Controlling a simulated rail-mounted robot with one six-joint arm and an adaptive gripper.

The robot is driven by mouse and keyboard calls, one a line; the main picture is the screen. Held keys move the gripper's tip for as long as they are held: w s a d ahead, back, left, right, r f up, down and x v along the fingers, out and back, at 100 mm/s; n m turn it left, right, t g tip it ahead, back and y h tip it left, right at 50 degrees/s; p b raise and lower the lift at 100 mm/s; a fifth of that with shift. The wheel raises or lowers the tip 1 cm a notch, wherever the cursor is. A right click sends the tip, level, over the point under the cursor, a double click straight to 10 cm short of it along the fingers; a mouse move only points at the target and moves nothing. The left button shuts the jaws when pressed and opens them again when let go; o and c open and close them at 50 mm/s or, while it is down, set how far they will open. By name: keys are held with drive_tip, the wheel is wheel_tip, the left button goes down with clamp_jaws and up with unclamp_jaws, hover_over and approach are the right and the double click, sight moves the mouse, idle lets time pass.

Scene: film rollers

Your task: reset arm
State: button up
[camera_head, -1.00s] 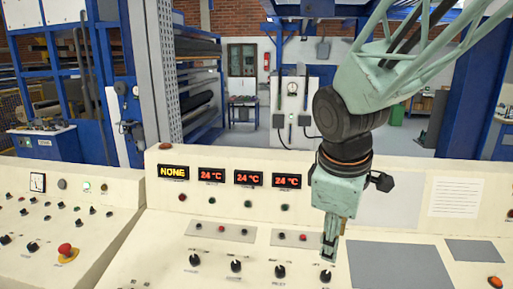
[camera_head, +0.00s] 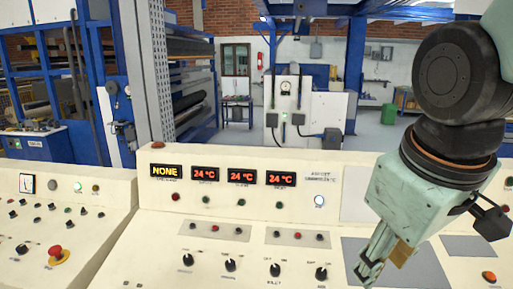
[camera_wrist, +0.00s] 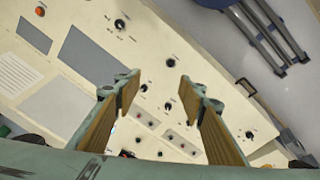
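My gripper (camera_head: 372,272) is at the right of the head view, pointing down and to the left above the cream control panel (camera_head: 130,240). It holds nothing. In the wrist view, the two fingers of my gripper (camera_wrist: 158,85) stand wide apart with wooden-coloured inner pads, and the panel's black knobs show between and beyond them. In the head view the fingers overlap a grey plate (camera_head: 420,275) on the panel. A lit white button (camera_head: 319,201) shows to the left of my arm.
Several black knobs (camera_head: 230,265) line the panel's front. Red displays (camera_head: 242,177) and a yellow NONE display (camera_head: 166,171) sit on its raised back. A red emergency button (camera_head: 55,250) is at the left. Open floor (camera_head: 375,140) lies behind the panel.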

drive_tip(key=s+r+m, duration=0.1)
drive_tip(key=s+m, duration=0.4)
drive_tip(key=s, duration=0.5)
drive_tip(key=shift+y+b, duration=0.35)
drive_tip(key=shift+y, duration=0.05)
drive_tip(key=shift+w+r, duration=0.15)
drive_tip(key=shift+w, duration=0.1)
drive_tip(key=shift+c, duration=0.3)
idle(3.1)
